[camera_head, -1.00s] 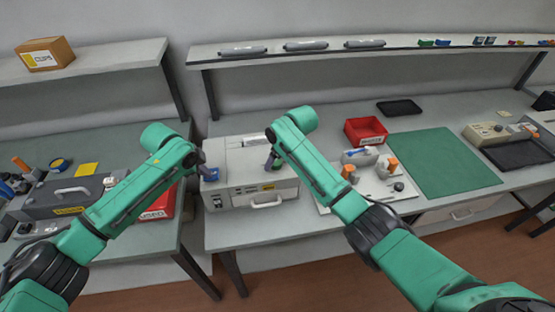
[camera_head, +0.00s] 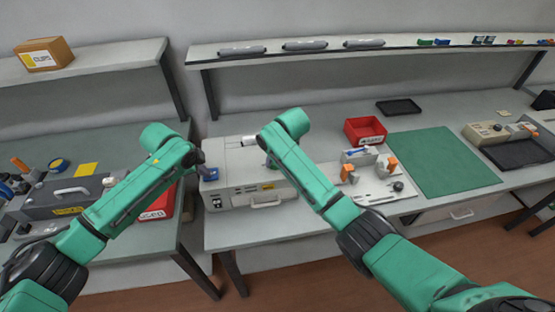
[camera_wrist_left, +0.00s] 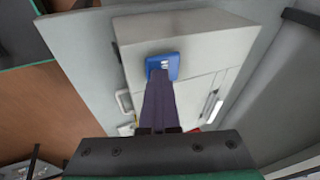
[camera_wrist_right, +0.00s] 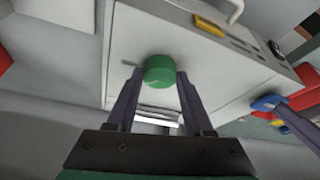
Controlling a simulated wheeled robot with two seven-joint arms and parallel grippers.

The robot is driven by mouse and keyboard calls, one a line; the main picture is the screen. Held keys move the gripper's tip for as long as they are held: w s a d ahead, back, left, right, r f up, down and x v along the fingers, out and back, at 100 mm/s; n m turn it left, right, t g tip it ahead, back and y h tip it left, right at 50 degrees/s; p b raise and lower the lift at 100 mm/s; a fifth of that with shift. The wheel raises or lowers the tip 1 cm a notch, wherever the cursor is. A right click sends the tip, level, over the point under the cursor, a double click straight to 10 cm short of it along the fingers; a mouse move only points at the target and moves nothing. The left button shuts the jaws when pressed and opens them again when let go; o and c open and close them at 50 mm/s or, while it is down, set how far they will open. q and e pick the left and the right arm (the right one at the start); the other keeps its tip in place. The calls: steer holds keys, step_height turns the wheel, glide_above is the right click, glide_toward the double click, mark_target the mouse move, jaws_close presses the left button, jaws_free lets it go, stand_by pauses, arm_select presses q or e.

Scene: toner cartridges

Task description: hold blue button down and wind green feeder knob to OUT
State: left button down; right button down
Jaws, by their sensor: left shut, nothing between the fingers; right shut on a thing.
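The light grey machine (camera_head: 240,199) stands on the bench, left of centre. Its blue button (camera_head: 210,174) sits at the left corner and also shows in the left wrist view (camera_wrist_left: 163,64). My left gripper (camera_head: 203,165) is shut and empty, its fingertips at the blue button and seemingly touching it. The green feeder knob (camera_wrist_right: 159,70) shows in the right wrist view on the machine's top. My right gripper (camera_wrist_right: 158,76) is shut on the knob, one finger on each side. In the head view my right arm hides the knob. I cannot read an OUT mark.
A red bin (camera_head: 366,131) and a white board with orange-handled parts (camera_head: 380,187) are right of the machine. A green mat (camera_head: 442,163) lies farther right. Another red container (camera_head: 160,205) is left of the machine. A shelf (camera_head: 340,53) with grey cylinders runs above the bench.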

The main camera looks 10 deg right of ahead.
arm_select(q)
steer(key=shift+s+a+f, duration=0.1)
steer(key=shift+s+f, duration=0.1)
steer(key=shift+f, duration=0.15)
arm_select(e)
steer(key=m, duration=0.2)
steer(key=m+h, duration=0.1)
steer(key=m, duration=0.1)
steer(key=shift+a+h, duration=0.2)
steer(key=shift+h, duration=0.1)
steer(key=shift+m+h, duration=0.5)
steer(key=shift+m, duration=0.6)
arm_select(q)
steer(key=shift+a, duration=0.1)
arm_select(e)
steer(key=shift+c, duration=1.4)
jaws_free()
steer(key=shift+d, duration=0.1)
steer(key=v, duration=1.2)
steer(key=shift+s, duration=0.2)
